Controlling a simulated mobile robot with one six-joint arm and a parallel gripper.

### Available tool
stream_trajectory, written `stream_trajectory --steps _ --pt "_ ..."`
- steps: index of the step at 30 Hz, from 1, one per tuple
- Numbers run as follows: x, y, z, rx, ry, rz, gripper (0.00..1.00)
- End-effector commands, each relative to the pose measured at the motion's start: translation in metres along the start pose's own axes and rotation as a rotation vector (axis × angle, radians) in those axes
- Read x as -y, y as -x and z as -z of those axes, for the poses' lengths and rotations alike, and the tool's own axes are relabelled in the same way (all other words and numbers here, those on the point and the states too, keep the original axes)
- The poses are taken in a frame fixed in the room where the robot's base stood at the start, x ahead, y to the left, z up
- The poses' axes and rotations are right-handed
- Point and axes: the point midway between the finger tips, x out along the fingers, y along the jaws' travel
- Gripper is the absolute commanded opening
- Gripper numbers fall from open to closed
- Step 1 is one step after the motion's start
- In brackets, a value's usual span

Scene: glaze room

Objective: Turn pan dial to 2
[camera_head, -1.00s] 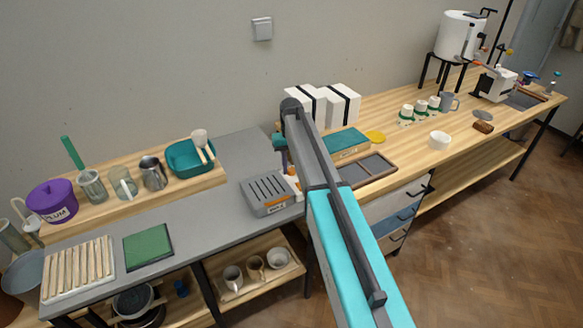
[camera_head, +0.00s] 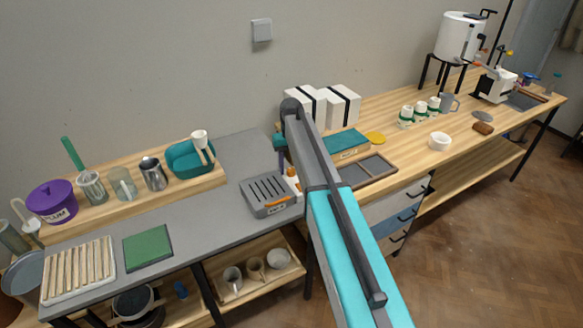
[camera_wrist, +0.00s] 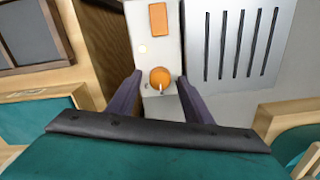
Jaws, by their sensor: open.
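The pan unit (camera_head: 268,190) is a grey slotted plate on the grey counter, below my gripper (camera_head: 281,158) in the head view. In the wrist view its slotted plate (camera_wrist: 240,45) is at upper right, beside a pale control strip. The strip carries a round orange dial (camera_wrist: 160,77) with a white pointer toward the bottom of the picture, an orange rectangular switch (camera_wrist: 158,19) and a small pale lamp. My gripper (camera_wrist: 160,84) is open, one dark purple finger on each side of the dial, with gaps showing. Any numbers around the dial cannot be read.
White boxes with dark bands (camera_head: 341,104) stand behind my arm. A dark compartment tray (camera_head: 368,170) and a teal box (camera_head: 342,144) lie to the right. A green mat (camera_head: 148,246) and a teal basin (camera_head: 188,156) are to the left, with bare grey counter between.

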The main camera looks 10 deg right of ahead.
Motion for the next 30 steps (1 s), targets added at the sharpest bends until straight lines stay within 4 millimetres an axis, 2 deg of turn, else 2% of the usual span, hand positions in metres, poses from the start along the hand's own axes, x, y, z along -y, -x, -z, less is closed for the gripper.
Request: stream_trajectory --steps 8,30 --pt "0.0 0.021 0.001 -0.002 0.0 0.0 0.46" --pt "-0.001 0.118 0.002 -0.003 -0.001 0.0 0.46"
